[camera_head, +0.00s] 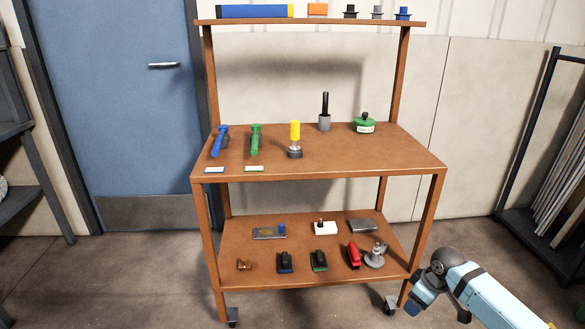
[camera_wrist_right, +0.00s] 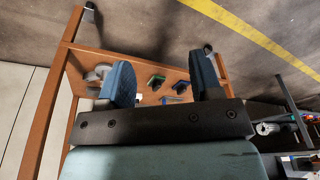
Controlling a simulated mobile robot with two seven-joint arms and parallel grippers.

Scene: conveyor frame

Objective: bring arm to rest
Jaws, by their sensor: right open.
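My right arm comes in from the lower right in the head view. Its gripper (camera_head: 436,311) hangs in front of the right side of a brown wheeled cart (camera_head: 330,153), near a front caster. In the right wrist view the two blue fingers of this gripper (camera_wrist_right: 163,78) stand wide apart with nothing held between them. The cart's lower shelf and small items show beyond the fingers. My left gripper is in neither view.
The cart's middle shelf carries blue (camera_head: 219,140) and green (camera_head: 256,138) handled tools, a yellow-handled tool (camera_head: 295,138) and a green round item (camera_head: 364,124). Several small items lie on the lower shelf. A dark rack (camera_head: 530,130) stands at right.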

